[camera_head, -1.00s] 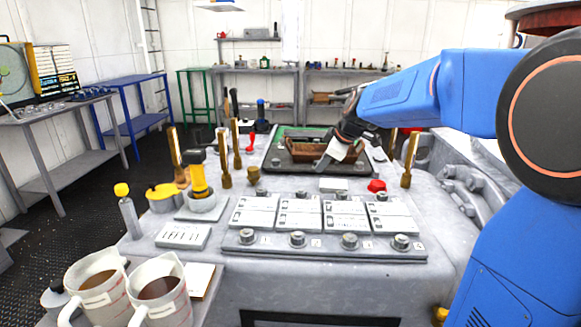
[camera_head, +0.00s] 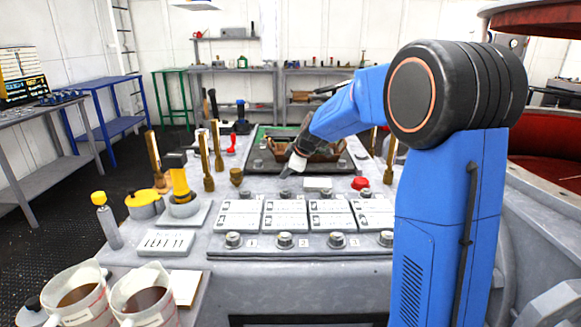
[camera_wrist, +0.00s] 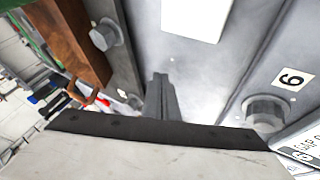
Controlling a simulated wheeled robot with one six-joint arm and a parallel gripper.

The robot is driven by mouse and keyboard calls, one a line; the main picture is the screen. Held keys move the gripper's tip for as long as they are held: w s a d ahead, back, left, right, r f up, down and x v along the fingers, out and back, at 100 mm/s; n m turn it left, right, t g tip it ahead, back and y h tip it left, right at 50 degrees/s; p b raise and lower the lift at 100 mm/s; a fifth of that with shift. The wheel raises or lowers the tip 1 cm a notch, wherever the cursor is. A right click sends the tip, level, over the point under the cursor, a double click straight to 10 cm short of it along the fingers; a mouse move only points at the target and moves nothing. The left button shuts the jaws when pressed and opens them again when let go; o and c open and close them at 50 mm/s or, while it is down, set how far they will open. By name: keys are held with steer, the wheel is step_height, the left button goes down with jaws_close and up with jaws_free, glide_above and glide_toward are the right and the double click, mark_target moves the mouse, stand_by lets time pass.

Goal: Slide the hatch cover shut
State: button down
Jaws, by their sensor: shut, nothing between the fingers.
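A dark bolted frame (camera_head: 256,167) with a green inner part (camera_head: 273,132) lies on the grey console. A brown wooden piece (camera_head: 326,153) sits in it, partly hidden behind my wrist; it also shows at the left of the wrist view (camera_wrist: 75,38). I cannot tell which part is the hatch cover. My gripper (camera_head: 286,173) is shut and empty, pointing down at the front edge of the frame, left of its middle. In the wrist view its fingers (camera_wrist: 163,97) are together over bare grey metal, apart from the wood.
A white block (camera_head: 318,184) and a red knob (camera_head: 360,183) stand in front of the frame. Upright brass-coloured levers (camera_head: 204,160) flank its left. Labelled white panels (camera_head: 285,214) and a row of knobs fill the console front.

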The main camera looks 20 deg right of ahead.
steer(key=shift+w+d, duration=0.3)
steer(key=shift+w, duration=0.65)
steer(key=shift+w+d, duration=0.3)
steer(key=shift+w, duration=0.6)
steer(key=shift+w, duration=0.1)
